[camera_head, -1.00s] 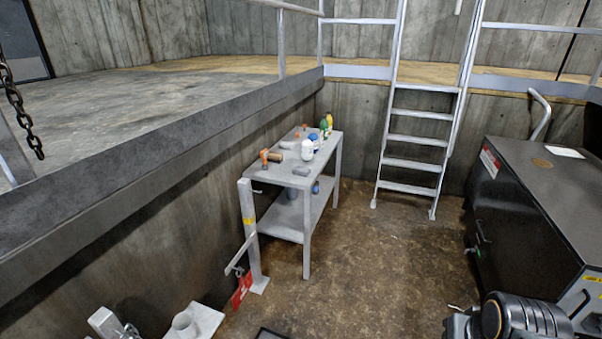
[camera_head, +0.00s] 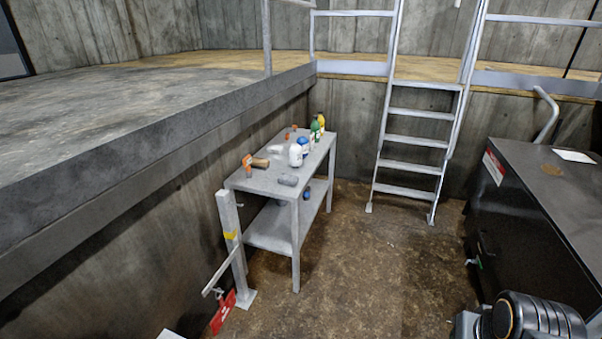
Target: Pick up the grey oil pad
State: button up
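A small grey rolled item (camera_head: 288,180) lies on the near right part of the grey table's top (camera_head: 257,183). It looks like the grey oil pad, but it is too small to be sure. A flat pale patch (camera_head: 275,150) lies farther back on the same top; I cannot tell what it is. A dark rounded part of my own arm shows at the bottom right. My gripper is not in view.
An orange-headed tool (camera_head: 248,165), a white bottle (camera_head: 295,155) and several other bottles share the tabletop. A post (camera_head: 231,240) with a lever stands at the table's near left. A dark machine (camera_head: 535,220) bounds the right. The floor (camera_head: 350,265) between is clear.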

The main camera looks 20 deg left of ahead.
aim_at(291, 179)
jog(key=u, duration=0.15)
jog(key=i, duration=1.75)
jog(key=u, duration=1.35)
jog(key=i, duration=1.15)
jog(key=u, duration=0.8)
